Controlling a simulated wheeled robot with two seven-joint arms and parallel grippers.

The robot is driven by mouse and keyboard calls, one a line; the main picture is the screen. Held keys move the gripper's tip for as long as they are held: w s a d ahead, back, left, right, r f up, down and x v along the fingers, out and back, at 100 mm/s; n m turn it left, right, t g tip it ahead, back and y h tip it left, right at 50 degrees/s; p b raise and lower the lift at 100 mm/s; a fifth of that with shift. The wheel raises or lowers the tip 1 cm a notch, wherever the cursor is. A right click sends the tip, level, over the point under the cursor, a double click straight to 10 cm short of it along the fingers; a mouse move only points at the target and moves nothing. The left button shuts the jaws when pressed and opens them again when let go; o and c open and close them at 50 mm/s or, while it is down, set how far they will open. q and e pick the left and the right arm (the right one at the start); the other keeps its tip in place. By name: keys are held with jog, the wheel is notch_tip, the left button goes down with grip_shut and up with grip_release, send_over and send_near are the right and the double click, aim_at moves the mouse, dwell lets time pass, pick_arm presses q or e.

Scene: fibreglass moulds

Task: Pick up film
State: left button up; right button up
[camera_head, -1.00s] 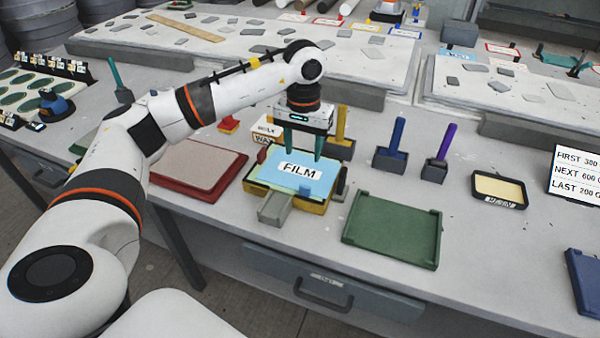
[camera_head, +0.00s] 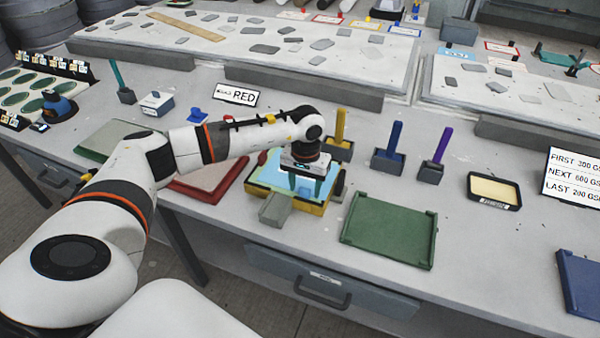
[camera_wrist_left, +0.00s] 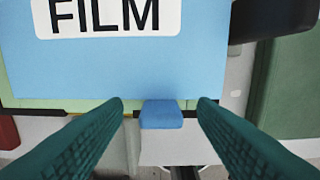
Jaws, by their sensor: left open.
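The film is a light blue sheet (camera_head: 268,172) with a white FILM label, lying in a yellow-edged tray (camera_head: 262,202) on the bench. In the left wrist view the film (camera_wrist_left: 120,75) fills the upper part, with a small blue tab (camera_wrist_left: 161,115) at its near edge. My left gripper (camera_head: 305,190) is over the tray's near right part and hides much of the label. In the left wrist view its two green fingers (camera_wrist_left: 160,112) are apart, one on each side of the tab, with nothing held. My right gripper is not in view.
A green tray (camera_head: 390,230) lies right of the film tray, and a red tray (camera_head: 208,180) lies left. Holders with yellow, blue (camera_head: 389,155) and purple handles stand behind. A RED sign (camera_head: 236,94) stands farther back. The bench's front edge is close.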

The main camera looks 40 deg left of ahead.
pick_arm(q)
jog(key=shift+c, duration=0.4)
jog(key=c, duration=1)
jog(key=shift+o, duration=0.2)
notch_tip(320, 180, up, 10)
jog(key=b, duration=0.2)
